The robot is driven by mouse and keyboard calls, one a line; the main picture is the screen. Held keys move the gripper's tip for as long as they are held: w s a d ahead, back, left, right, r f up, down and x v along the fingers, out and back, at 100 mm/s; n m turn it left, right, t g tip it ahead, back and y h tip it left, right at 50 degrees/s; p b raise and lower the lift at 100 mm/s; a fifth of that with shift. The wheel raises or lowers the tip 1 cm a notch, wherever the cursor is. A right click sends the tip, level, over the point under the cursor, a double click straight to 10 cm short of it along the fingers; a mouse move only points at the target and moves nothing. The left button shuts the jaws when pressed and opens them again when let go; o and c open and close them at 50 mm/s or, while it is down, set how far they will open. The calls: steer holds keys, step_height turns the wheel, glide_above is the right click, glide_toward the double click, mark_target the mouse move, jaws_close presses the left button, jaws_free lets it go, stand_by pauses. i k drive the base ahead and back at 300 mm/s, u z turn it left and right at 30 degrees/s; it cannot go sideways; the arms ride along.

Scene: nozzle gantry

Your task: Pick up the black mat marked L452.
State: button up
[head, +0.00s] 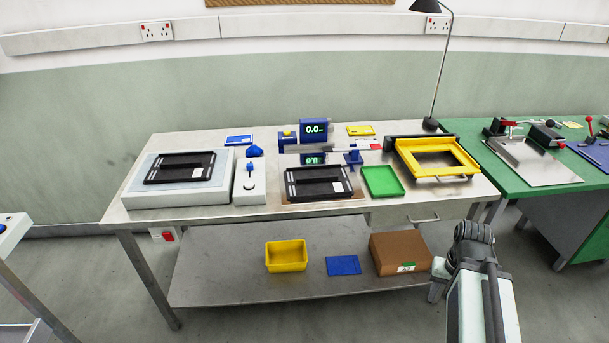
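The left black piece (159,176) lies on a pale raised platform (150,200). The middle black piece (325,191) lies on a brown base in front of a blue display stand. Neither label is readable, so I cannot tell which, if either, is marked L452. My arm (472,270) rises at the lower right, apart from the bench top. No gripper fingers can be made out in this view.
A green tray (382,181) and a yellow frame (437,172) are right of the middle piece. A white device (249,185) stands between the black pieces. The lower shelf holds a yellow bin (286,258) and a cardboard box (401,252). A green bench (515,185) adjoins at right.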

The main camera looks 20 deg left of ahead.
mark_target(193, 166)
steer(key=z, duration=0.4)
steer(key=k, duration=1.1)
steer(key=u, duration=1.3)
steer(key=i, duration=1.05)
